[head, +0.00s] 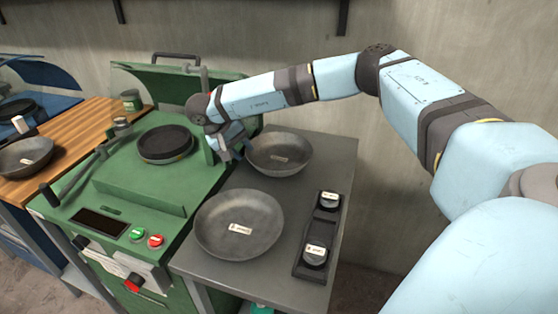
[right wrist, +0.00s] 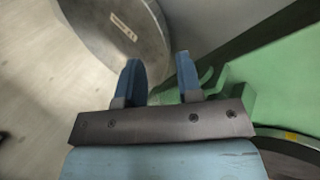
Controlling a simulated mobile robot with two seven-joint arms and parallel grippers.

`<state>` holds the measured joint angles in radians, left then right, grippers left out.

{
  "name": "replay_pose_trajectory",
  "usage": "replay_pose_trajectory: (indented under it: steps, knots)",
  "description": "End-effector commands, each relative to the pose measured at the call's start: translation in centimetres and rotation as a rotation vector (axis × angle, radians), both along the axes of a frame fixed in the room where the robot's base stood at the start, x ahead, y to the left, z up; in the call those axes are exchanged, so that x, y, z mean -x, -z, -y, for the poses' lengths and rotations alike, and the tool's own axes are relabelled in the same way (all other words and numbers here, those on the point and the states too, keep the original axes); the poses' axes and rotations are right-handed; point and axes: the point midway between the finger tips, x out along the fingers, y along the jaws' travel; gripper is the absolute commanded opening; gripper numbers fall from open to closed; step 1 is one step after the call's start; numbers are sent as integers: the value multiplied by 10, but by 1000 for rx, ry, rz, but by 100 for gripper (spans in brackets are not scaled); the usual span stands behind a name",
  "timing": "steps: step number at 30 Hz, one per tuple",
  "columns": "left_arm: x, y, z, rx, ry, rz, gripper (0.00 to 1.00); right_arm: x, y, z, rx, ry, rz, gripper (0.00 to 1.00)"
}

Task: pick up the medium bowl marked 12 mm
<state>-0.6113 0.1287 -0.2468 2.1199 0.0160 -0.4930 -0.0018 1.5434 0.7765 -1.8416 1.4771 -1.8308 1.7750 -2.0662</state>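A grey bowl (head: 290,146) with a small label stands at the back of the grey table, beside the green machine. A wider grey bowl (head: 215,222), also labelled, stands in front of it. The label writing is too small to read, so I cannot tell which is marked 12 mm. My right gripper (head: 237,148) is at the left rim of the back bowl. In the right wrist view, the two blue fingers (right wrist: 160,78) are apart, and a labelled bowl (right wrist: 105,30) lies just beyond them, its rim close to the gap. Contact cannot be told. My left gripper is not in view.
The green machine (head: 120,200) with a round dark plate (head: 166,143) stands left of the table (head: 335,165). A black holder (head: 323,238) with two labelled round pieces lies at the right. Another bowl (head: 22,158) sits on the wooden counter (head: 85,125). A wall stands behind.

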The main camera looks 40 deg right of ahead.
Motion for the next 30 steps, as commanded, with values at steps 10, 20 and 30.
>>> replay_pose_trajectory:
  steps: [10,20,30]
  knots:
    - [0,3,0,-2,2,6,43,6,40,18,1,2,-1,33]
    - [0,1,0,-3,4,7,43,8,46,22,-1,0,0,24]
    - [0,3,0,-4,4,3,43,7,45,22,-1,0,0,0]
